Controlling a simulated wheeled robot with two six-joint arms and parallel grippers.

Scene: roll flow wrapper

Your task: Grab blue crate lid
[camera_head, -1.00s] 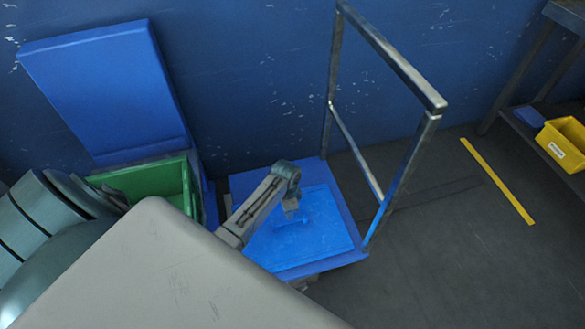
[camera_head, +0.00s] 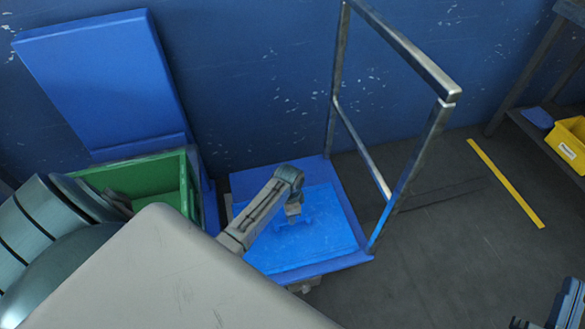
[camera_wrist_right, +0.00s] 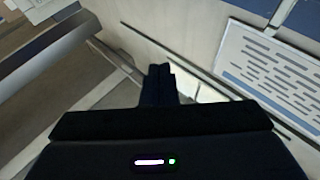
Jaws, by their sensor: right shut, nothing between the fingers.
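I cannot tell for sure which blue piece is the crate lid. A small flat blue piece (camera_head: 538,118) lies on the low shelf at the right, beside a yellow bin. A larger bright blue sheet (camera_head: 325,235) lies on the blue trolley, and a big blue panel (camera_head: 105,85) stands tilted at the upper left. My right gripper (camera_head: 522,323) just enters the bottom right corner of the head view, mostly cut off. In the right wrist view its dark fingers (camera_wrist_right: 160,85) are together and empty, with no blue lid near them.
A green-lined crate (camera_head: 150,180) stands at the left. The trolley has a tall metal handle (camera_head: 400,180). A grey jointed arm (camera_head: 265,205) reaches over the blue sheet. A yellow bin (camera_head: 570,145) sits on the right shelf. Dark floor with a yellow line (camera_head: 505,185) is clear.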

